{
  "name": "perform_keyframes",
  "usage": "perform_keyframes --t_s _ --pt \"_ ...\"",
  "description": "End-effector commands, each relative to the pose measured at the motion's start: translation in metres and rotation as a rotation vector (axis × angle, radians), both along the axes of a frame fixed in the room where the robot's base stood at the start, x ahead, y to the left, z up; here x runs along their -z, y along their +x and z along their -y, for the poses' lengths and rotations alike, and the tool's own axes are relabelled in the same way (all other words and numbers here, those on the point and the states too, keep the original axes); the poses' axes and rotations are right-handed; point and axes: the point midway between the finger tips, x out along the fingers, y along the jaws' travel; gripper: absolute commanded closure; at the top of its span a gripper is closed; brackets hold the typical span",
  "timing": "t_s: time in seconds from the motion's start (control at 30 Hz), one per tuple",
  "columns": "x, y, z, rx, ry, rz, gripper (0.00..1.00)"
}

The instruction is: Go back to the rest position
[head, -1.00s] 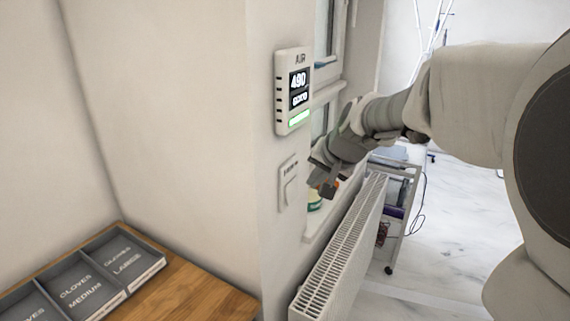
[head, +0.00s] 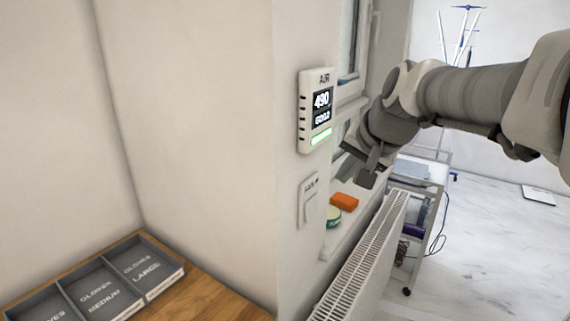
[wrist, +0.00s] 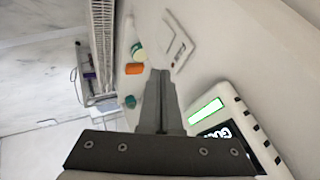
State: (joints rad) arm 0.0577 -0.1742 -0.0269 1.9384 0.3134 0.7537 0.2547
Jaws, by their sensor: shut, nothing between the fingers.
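My gripper (head: 362,168) is in front of the window niche in the head view, to the right of the air monitor and above the sill. In the wrist view its fingers (wrist: 161,75) are together, with nothing between them. The fingertips are apart from the wall switch, the orange block and the air monitor.
The air monitor (head: 317,110) hangs on the wall above a switch (head: 308,200). An orange block (head: 344,201) and a small round tub (head: 333,217) are on the sill. A radiator (head: 362,262) and a trolley (head: 425,215) stand beyond. A glove box (head: 103,285) sits lower left.

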Motion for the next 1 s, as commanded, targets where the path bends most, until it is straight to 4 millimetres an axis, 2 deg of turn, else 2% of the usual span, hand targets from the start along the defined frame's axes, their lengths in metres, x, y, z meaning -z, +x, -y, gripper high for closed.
perform_keyframes --t_s 0.07,0.17,0.27,0.4,0.5,0.6,0.7,0.8,1.0 --pt "0.001 -0.008 -0.001 -0.013 -0.012 -0.002 1.0" --pt "0.005 -0.032 -0.003 -0.049 -0.053 -0.011 1.0" --pt "0.015 -0.07 -0.004 -0.11 -0.122 -0.027 1.0" --pt "0.038 -0.129 -0.003 -0.21 -0.237 -0.057 1.0" --pt "0.056 -0.165 0.0 -0.274 -0.312 -0.078 1.0" --pt "0.073 -0.192 0.004 -0.323 -0.371 -0.096 1.0" --pt "0.084 -0.21 0.007 -0.357 -0.412 -0.109 1.0" --pt "0.09 -0.218 0.009 -0.374 -0.434 -0.117 1.0" --pt "0.093 -0.221 0.009 -0.381 -0.441 -0.121 1.0"
